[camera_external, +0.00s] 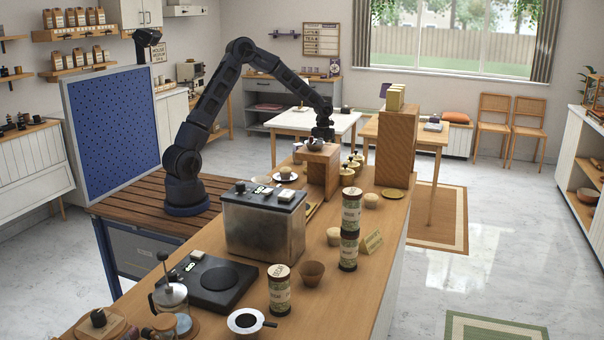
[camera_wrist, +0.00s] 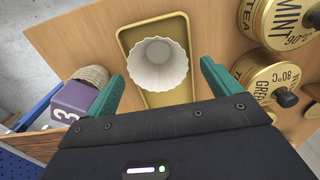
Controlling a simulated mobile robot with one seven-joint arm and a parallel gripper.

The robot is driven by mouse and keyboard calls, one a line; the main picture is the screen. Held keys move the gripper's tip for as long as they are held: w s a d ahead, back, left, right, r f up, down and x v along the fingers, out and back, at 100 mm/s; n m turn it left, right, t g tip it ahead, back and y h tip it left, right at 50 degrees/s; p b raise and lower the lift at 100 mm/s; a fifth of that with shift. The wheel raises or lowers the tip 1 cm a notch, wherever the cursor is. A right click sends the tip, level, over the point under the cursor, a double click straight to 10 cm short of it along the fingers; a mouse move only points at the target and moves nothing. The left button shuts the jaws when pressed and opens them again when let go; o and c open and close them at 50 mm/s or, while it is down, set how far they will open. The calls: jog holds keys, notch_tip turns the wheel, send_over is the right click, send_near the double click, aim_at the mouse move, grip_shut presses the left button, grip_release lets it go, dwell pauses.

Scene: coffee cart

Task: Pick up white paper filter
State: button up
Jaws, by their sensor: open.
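The white paper filter (camera_wrist: 158,66) is a fluted cup that stands mouth up on a gold tray (camera_wrist: 166,99) in the wrist view. My gripper (camera_wrist: 162,72) is open, with one green finger on each side of the filter in the picture. Gaps show between the filter and both fingers, and I cannot tell how far below them it is. In the external view my gripper (camera_external: 322,132) hangs pointing down over the far part of the counter, behind a wooden block (camera_external: 323,166). The filter cannot be made out there.
In the wrist view, gold tea tins (camera_wrist: 275,75) stand close on the right. A purple numbered block (camera_wrist: 72,107) and a woven item (camera_wrist: 93,76) are near the left finger. A taller wooden block (camera_external: 396,145) stands right of my gripper in the external view.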

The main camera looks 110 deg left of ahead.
notch_tip(320, 180, down, 4)
jog(key=shift+s+r, duration=0.1)
jog(key=c, duration=1)
jog(key=shift+o, duration=0.2)
